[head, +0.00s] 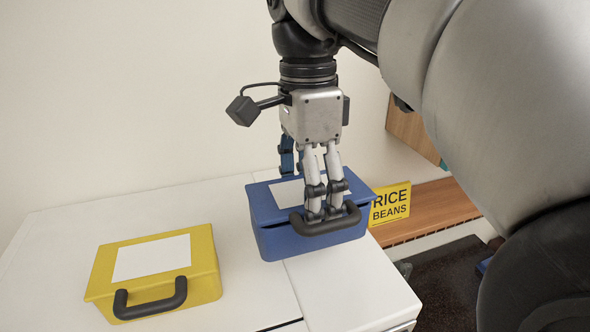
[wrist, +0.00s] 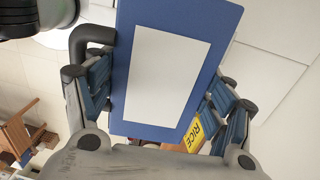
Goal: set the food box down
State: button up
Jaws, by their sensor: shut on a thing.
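A blue food box (head: 275,243) with a white label and a dark handle is at the middle of the head view, over the white counter top. My gripper (head: 322,207) comes down on it from above, shut on the box, with fingers at its front by the handle and at its back. In the wrist view the blue box (wrist: 212,22) fills the middle between the fingers, its white label facing the camera. I cannot tell whether its underside touches the counter.
A yellow box (head: 208,262) with a white label and dark handle sits on the white counter (head: 60,232) at left. A yellow RICE BEANS sign (head: 390,204) stands right of the blue box by a wooden shelf (head: 440,205). Bare counter lies between the boxes.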

jog(key=shift+w+a+f, duration=0.1)
jog(key=shift+w+f, duration=0.05)
jog(key=shift+f, duration=0.35)
jog(key=shift+w+f, duration=0.15)
jog(key=shift+f, duration=0.35)
jog(key=shift+f+b, duration=0.4)
jog(key=shift+f, duration=1.45)
jog(key=shift+s+f, duration=0.1)
jog(key=o, duration=1.9)
jog(key=r+p, duration=0.1)
jog(key=r, duration=0.3)
jog(key=r+p, duration=0.1)
jog(key=r, duration=0.3)
jog(key=w+r+p, duration=0.1)
jog(key=r, duration=0.3)
jog(key=shift+a+r, duration=0.1)
